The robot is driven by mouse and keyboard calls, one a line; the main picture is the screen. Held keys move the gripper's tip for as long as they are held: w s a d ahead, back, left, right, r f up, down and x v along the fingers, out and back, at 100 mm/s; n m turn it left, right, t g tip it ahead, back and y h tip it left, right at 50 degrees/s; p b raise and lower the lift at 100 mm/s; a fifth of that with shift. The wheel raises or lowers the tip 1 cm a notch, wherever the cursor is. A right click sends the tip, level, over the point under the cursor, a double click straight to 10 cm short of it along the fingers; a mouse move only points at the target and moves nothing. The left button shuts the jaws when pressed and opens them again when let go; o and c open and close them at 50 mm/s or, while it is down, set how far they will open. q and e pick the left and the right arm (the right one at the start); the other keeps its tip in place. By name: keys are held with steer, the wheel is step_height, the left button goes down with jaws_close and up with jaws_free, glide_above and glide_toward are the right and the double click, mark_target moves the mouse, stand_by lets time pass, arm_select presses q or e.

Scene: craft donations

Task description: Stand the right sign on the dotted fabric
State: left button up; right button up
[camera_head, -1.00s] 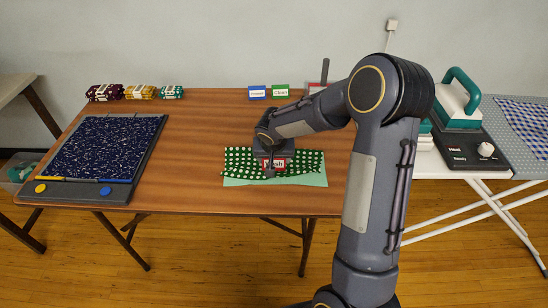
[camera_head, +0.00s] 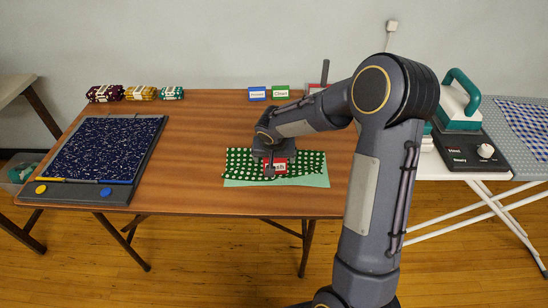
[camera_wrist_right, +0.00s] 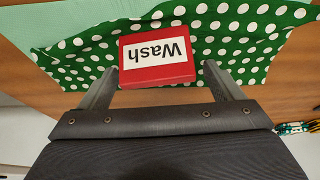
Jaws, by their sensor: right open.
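A red sign with a white "Wash" label (camera_head: 280,166) stands on the dark green, white-dotted fabric (camera_head: 240,160). In the right wrist view the sign (camera_wrist_right: 157,72) appears upside down, with the dotted fabric (camera_wrist_right: 250,35) around and behind it. My right gripper (camera_head: 270,170) is at the sign and partly covers it in the head view. In the wrist view its two fingers (camera_wrist_right: 160,82) are spread, one on each side of the sign, with visible gaps. My left gripper is not in view.
A blue sign (camera_head: 257,94) and a green "Clean" sign (camera_head: 280,92) stand at the table's back. A dark speckled board (camera_head: 108,148) lies at left, with several fabric bundles (camera_head: 140,93) behind. An iron (camera_head: 460,100) stands at right. Bare table lies left of the fabric.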

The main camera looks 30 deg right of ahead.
steer(key=v, duration=1.1)
steer(key=s+a+r+n+t+y, duration=0.1)
steer(key=s+a+n+y, duration=0.1)
steer(key=s, duration=1)
steer(key=s+a+r+n+y, duration=0.2)
steer(key=s+a+y, duration=0.2)
steer(key=s+a, duration=0.3)
steer(key=s, duration=0.5)
steer(key=shift+s+a+r+n+t+p, duration=0.2)
steer(key=shift+s+n+t+p, duration=0.1)
steer(key=shift+s+n+t, duration=0.1)
